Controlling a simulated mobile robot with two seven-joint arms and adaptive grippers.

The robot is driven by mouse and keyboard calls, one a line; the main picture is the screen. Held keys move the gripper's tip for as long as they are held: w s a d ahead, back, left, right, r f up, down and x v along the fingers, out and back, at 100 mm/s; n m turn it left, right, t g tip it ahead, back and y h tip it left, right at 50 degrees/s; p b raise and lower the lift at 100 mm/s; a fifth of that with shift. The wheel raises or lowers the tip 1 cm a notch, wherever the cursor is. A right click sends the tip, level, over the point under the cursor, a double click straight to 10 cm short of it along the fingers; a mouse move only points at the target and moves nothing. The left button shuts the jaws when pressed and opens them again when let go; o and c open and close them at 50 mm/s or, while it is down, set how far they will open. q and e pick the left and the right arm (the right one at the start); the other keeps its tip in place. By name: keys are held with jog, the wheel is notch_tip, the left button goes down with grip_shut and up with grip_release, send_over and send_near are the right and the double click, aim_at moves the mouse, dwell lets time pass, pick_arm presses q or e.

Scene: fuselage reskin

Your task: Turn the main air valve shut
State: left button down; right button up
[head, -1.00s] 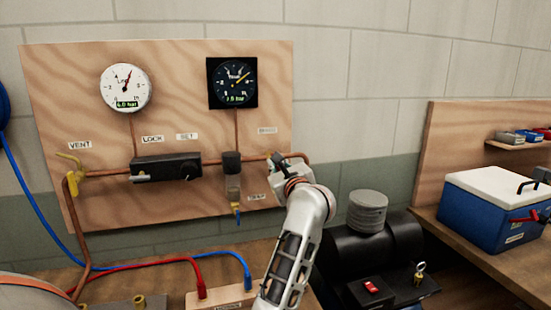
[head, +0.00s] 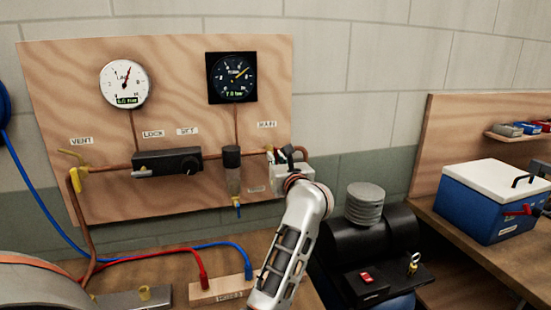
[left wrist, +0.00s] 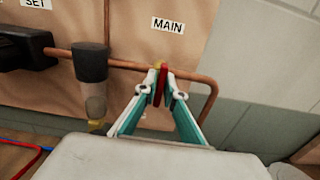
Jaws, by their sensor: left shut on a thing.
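The main air valve (left wrist: 161,65) is a small yellow fitting on the copper pipe under the MAIN label (left wrist: 167,25). Its red handle (left wrist: 160,86) stands across the pipe in the left wrist view. My left gripper (left wrist: 161,92) is shut on this handle, one teal finger on each side. In the head view my left gripper (head: 283,156) is at the right end of the pipe and hides most of the valve. My right gripper is in neither view.
The wooden panel (head: 60,120) carries a white gauge (head: 124,84), a dark gauge (head: 232,77), a black lock/set block (head: 167,162), a filter bowl (head: 232,172) and a yellow vent valve (head: 78,176). A black compressor (head: 372,238) stands right of my arm.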

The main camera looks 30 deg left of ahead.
pick_arm(q)
jog(key=shift+f, duration=0.1)
jog(key=c, duration=2.2)
grip_release()
jog(key=v, duration=0.7)
jog(key=shift+s+d, duration=0.15)
jog(key=shift+s, duration=0.05)
